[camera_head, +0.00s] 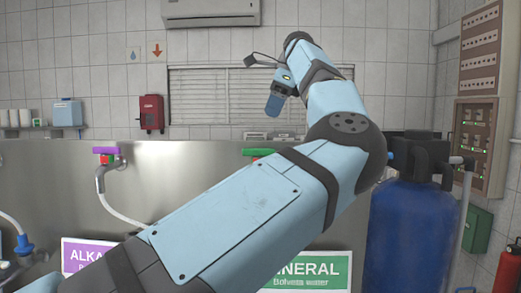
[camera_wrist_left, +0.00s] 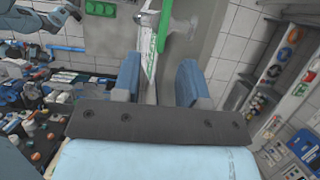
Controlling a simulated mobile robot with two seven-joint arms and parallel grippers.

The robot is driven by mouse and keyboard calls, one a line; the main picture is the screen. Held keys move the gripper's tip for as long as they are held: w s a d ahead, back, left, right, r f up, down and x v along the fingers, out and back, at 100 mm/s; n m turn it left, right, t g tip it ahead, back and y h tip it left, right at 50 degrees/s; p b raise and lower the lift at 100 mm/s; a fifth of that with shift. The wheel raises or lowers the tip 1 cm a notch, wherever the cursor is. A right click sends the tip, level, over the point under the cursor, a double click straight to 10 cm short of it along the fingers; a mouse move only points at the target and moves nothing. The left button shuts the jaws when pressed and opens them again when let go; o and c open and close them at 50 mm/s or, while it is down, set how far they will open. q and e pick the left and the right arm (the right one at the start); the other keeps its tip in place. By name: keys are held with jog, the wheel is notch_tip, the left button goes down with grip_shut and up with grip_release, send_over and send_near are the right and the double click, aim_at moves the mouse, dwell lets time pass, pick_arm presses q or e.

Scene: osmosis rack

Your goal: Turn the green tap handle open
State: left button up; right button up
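The green tap handle (camera_head: 257,152) shows in the head view as a short green bar at the top edge of the steel panel, partly hidden behind my left arm. In the left wrist view the green handle (camera_wrist_left: 164,25) is beyond my fingers, near the top and a little right of centre, next to its metal tap. My left gripper (camera_wrist_left: 160,75) is open, with its two blue fingers apart and nothing held between them. In the head view the gripper (camera_head: 275,95) is raised above the panel, seen partly side-on.
A purple-handled tap (camera_head: 106,158) stands on the steel panel (camera_head: 190,165) at left. A green sign (camera_head: 308,270) hangs below the green handle. A blue tank (camera_head: 408,235) stands at right, near a control board (camera_head: 478,95). The tiled wall is behind.

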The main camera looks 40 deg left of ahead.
pick_arm(q)
send_over(259, 154)
jog(key=w, duration=0.2)
jog(key=f, duration=0.4)
jog(key=d+f, duration=0.1)
jog(key=f, duration=0.1)
jog(key=shift+f+b, duration=0.15)
jog(key=shift+b, duration=0.15)
jog(key=x, duration=0.3)
jog(key=shift+s+a+f, duration=0.1)
jog(key=shift+s+f, duration=0.05)
jog(key=shift+s, duration=0.3)
jog(key=shift+w+f, duration=0.15)
jog(key=shift+f, duration=0.1)
jog(key=shift+a, duration=0.1)
grip_shut()
